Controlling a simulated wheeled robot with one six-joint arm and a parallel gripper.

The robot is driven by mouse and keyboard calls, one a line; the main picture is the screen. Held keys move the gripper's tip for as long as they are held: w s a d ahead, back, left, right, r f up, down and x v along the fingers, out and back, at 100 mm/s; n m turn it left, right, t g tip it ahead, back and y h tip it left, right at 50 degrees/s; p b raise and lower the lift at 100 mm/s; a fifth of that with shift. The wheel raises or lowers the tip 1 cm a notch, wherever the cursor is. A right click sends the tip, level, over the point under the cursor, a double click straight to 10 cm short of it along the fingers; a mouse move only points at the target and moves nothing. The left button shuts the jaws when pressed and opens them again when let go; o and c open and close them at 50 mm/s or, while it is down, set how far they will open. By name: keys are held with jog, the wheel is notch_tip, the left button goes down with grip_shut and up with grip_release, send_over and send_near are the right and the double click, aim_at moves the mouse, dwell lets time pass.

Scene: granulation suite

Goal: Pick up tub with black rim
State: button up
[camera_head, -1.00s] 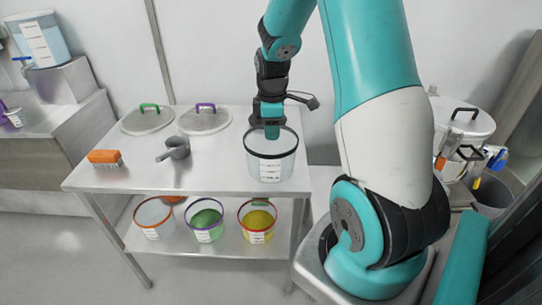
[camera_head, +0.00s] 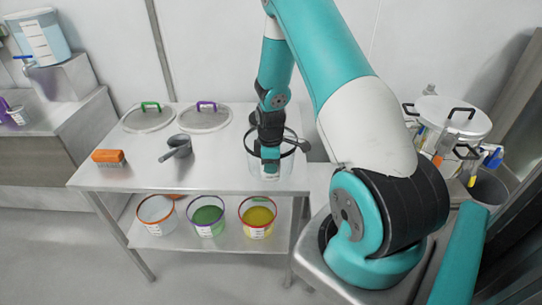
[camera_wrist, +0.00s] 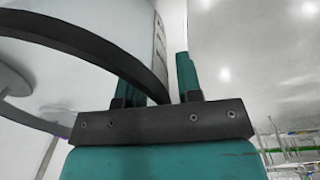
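The clear tub with the black rim (camera_head: 285,170) stands upright on the right end of the steel table, partly hidden by my gripper. My gripper (camera_head: 270,168) points down at the tub's near side. In the wrist view, the black rim (camera_wrist: 95,45) curves close in front of my gripper (camera_wrist: 160,85). The two teal fingers are spread apart. The rim appears to pass between them, with one finger on each side of the wall and a gap by the right finger.
The steel table (camera_head: 220,172) also holds two lids (camera_head: 148,118) (camera_head: 204,119), a grey scoop (camera_head: 177,146) and an orange brush (camera_head: 108,156). Several tubs stand on the shelf below, including a purple-rimmed one (camera_head: 206,216). A lidded steel pot (camera_head: 455,115) is at right.

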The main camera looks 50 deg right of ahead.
grip_shut()
dwell(0.3)
